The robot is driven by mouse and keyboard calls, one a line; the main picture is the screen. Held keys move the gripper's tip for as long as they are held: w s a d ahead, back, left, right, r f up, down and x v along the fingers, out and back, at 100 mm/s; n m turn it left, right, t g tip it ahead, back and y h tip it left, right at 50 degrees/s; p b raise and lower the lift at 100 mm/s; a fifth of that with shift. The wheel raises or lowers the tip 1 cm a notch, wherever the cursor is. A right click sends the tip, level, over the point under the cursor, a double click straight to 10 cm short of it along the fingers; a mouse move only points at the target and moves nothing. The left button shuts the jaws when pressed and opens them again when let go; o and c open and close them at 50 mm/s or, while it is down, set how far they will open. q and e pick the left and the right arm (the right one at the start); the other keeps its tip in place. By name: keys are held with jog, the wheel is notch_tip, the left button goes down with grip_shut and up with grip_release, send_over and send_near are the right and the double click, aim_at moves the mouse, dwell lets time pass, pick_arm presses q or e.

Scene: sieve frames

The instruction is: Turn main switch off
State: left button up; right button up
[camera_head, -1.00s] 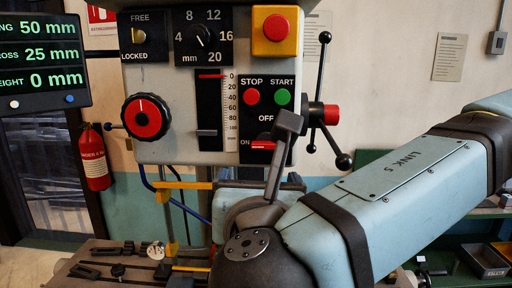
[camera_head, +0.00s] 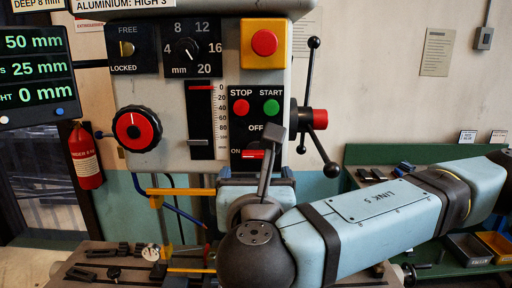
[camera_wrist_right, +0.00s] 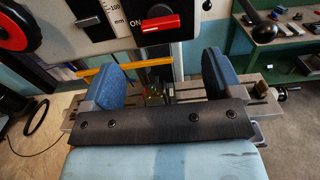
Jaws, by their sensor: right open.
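The main switch (camera_head: 252,154) is a red handle on a black plate, low on the drill press's front panel under the STOP and START buttons. Its handle sits beside the ON mark, below OFF. It also shows at the top of the right wrist view (camera_wrist_right: 158,24). My right gripper (camera_head: 256,176) is in front of the machine, just below the switch. In the wrist view its two blue-padded fingers (camera_wrist_right: 164,76) are wide apart with nothing between them. Its grey mount partly covers the panel right of the switch. My left gripper is not in view.
A red emergency button (camera_head: 264,43) sits above the panel. A handle with dark knobs (camera_head: 314,118) sticks out at the right. A red speed knob (camera_head: 137,129) is at the left. The machine table (camera_head: 130,260) with loose parts lies below.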

aim_at(256, 154)
jog(key=w+p, duration=0.2)
jog(key=w, duration=0.6)
jog(key=shift+r, duration=0.15)
jog(key=shift+w, duration=0.7)
